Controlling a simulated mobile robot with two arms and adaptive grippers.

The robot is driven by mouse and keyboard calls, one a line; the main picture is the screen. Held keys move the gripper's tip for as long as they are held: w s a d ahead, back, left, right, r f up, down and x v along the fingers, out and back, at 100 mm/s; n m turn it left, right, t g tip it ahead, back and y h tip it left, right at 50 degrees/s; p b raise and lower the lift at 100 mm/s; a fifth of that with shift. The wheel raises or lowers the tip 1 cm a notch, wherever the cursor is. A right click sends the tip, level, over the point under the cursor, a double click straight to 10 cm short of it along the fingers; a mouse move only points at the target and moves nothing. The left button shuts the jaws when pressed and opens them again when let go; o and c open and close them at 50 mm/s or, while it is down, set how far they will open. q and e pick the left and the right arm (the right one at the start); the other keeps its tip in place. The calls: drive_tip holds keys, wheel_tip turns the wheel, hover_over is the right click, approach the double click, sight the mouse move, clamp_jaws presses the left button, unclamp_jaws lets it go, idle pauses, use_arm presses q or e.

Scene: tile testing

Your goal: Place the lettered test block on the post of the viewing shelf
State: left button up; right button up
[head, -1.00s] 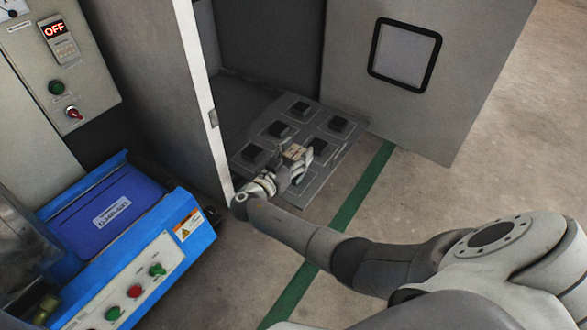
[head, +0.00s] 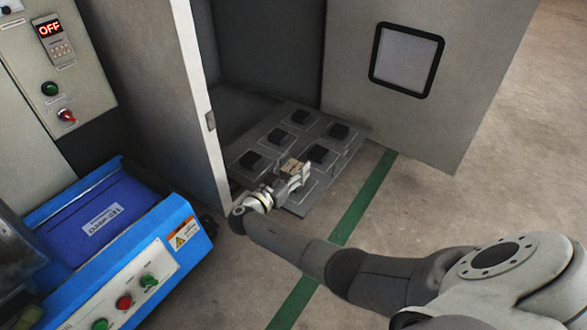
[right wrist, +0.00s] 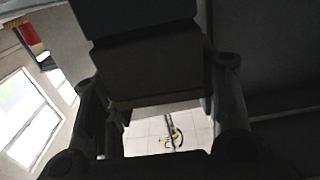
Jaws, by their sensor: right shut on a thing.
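My right gripper (head: 292,172) reaches in from the right and is shut on a small tan block (head: 291,165). I cannot read any letter on it. I cannot tell how high the block is above the panel. In the right wrist view the block (right wrist: 155,72) is a dark shape between the two fingers. My left gripper is not in view.
The shelf sits in an open grey cabinet, between its left wall (head: 165,90) and an open door with a window (head: 406,58). A blue machine (head: 185,237) with buttons stands at the left. The floor (head: 480,185) at the right is clear.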

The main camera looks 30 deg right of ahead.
drive_tip(key=o, duration=1.3)
drive_tip(key=shift+s+a, duration=0.1)
drive_tip(key=shift+a, duration=0.15)
drive_tip(key=p+v, duration=0.3)
drive_tip(key=v, duration=0.8)
drive_tip(key=shift+a+p, duration=0.2)
drive_tip(key=shift+p, duration=0.15)
drive_tip(key=shift+s, duration=0.1)
